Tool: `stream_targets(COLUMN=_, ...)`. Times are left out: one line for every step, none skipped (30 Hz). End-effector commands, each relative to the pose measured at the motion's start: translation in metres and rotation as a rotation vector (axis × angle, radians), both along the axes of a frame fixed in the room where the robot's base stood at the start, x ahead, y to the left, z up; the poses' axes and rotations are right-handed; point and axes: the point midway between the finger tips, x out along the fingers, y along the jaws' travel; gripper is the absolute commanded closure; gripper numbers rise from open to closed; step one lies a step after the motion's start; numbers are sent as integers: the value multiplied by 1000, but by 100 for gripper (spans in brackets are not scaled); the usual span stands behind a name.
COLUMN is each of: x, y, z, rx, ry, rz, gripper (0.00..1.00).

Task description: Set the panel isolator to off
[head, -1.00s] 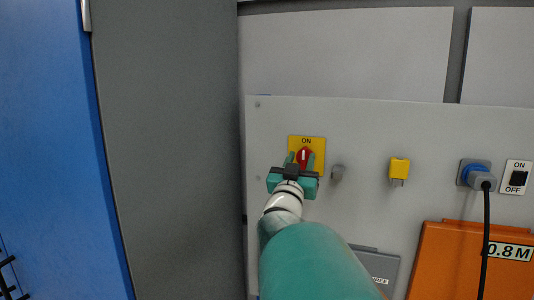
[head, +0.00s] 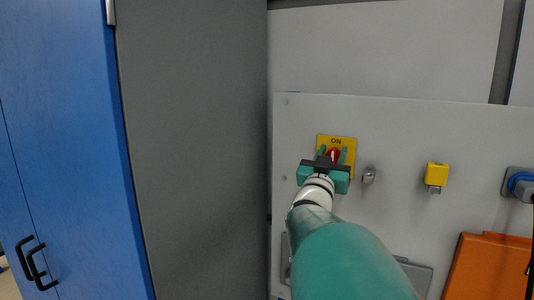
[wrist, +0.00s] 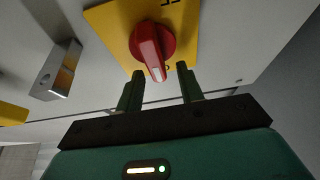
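The panel isolator is a red rotary knob (head: 333,154) with a white pointer line, on a yellow plate (head: 350,142) marked ON at its top. In the wrist view the red knob (wrist: 152,44) stands out from the yellow plate (wrist: 112,22). My gripper (head: 333,158) is in front of the lower part of the plate. In the wrist view my gripper (wrist: 158,82) is open, its two green fingers apart below the knob's near end. The knob lies ahead of the gap, and I cannot tell whether a finger touches it. The lower plate is partly hidden by my gripper.
A metal latch (head: 369,175) is close right of the isolator, with a yellow block (head: 437,174) further right. A blue plug (head: 520,184) and an orange case (head: 488,265) are at the right. A grey partition (head: 195,150) and blue cabinet (head: 65,150) stand left.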

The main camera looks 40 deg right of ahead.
Motion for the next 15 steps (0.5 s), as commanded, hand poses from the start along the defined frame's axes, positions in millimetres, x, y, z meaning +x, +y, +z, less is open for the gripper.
stream_targets(x=0, y=0, z=-1, rx=1, ry=1, rz=-1, gripper=69)
stream_targets(x=0, y=0, z=-1, rx=1, ry=1, rz=-1, gripper=74)
stream_targets(x=0, y=-1, z=-1, rx=2, ry=1, rz=-1, gripper=82)
stream_targets(x=0, y=-1, z=-1, rx=2, ry=1, rz=-1, gripper=88)
stream_targets(x=0, y=-1, z=-1, rx=3, ry=2, rz=-1, gripper=94)
stream_targets(x=0, y=-1, z=-2, rx=2, ry=2, rz=0, gripper=100)
stream_targets(x=0, y=-1, z=-2, rx=3, ry=2, rz=0, gripper=100)
stream_targets(x=0, y=-1, z=-2, rx=4, ry=3, rz=0, gripper=100)
stream_targets(x=0, y=-1, z=-3, rx=4, ry=3, rz=0, gripper=100)
stream_targets(x=0, y=-2, z=-3, rx=5, ry=3, rz=0, gripper=100)
stream_targets(x=0, y=-2, z=-3, rx=6, ry=4, rz=-1, gripper=100)
stream_targets(x=1, y=-2, z=-4, rx=6, ry=6, rz=0, gripper=100)
stream_targets(x=1, y=-2, z=-4, rx=6, ry=7, rz=-1, gripper=100)
stream_targets(x=1, y=-2, z=-4, rx=6, ry=9, rz=0, gripper=100)
stream_targets(x=1, y=-3, z=-5, rx=5, ry=15, rz=-1, gripper=100)
